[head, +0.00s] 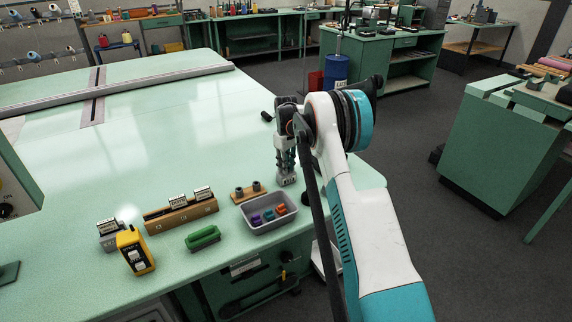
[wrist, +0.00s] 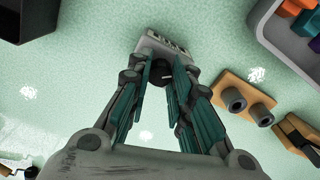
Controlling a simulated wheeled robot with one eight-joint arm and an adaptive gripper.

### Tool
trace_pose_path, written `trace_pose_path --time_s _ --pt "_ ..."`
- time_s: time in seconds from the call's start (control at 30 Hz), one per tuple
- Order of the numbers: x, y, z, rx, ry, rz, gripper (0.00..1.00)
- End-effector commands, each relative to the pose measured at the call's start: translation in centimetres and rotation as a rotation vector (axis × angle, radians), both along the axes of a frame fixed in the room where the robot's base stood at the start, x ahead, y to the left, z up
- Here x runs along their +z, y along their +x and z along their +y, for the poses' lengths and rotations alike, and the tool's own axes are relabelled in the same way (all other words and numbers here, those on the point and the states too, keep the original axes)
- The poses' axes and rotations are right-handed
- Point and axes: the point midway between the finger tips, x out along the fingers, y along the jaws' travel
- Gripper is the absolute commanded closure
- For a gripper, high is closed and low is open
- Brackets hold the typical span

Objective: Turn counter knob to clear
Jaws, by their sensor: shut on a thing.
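A small grey counter (wrist: 168,41) with a row of digit windows shows at the top middle of the wrist view. Its dark round knob (wrist: 160,73) is between my fingertips. My gripper (wrist: 158,80) is shut on the knob, one finger on each side. The digits are too small to read. I cannot tell whether the counter rests on the table.
A grey bin (head: 268,226) of coloured pieces and a wooden block with two dark cylinders (head: 248,192) stand left of my gripper. The table's (head: 190,120) middle is clear.

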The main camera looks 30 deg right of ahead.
Motion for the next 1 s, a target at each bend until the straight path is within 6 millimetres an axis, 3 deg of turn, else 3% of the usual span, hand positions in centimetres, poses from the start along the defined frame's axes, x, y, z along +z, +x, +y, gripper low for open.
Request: trace_pose_path --time_s 1.0 --pt "0.06 0.07 -0.02 -0.942 0.000 -0.002 1.00"
